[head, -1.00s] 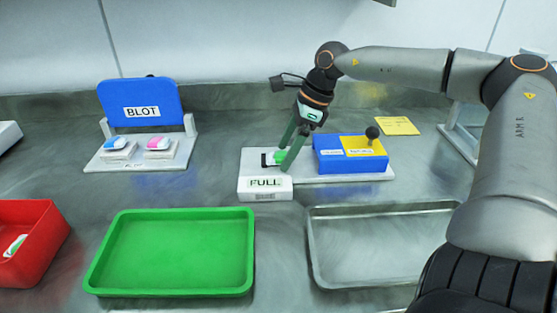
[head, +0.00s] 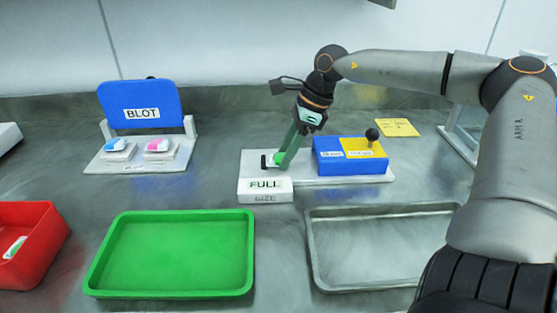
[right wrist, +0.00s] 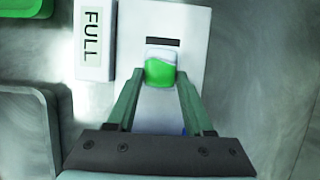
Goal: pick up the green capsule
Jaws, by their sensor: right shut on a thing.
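The green capsule, with a white end, is at the left end of a white base plate. It shows in the right wrist view (right wrist: 160,73) and, partly hidden by a finger, in the head view (head: 274,160). My right gripper (head: 281,162) reaches down to it. Its two green fingertips (right wrist: 161,76) are shut on the capsule's sides. The capsule still appears to be at the plate, beside a dark slot; I cannot tell whether it is lifted. My left gripper is not in view.
A blue and yellow block (head: 350,156) with a black knob stands right of the capsule, and a FULL sign (head: 265,190) in front. A green tray (head: 170,287), a metal tray (head: 385,270), a red bin (head: 38,250) and a BLOT stand (head: 140,103) surround it.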

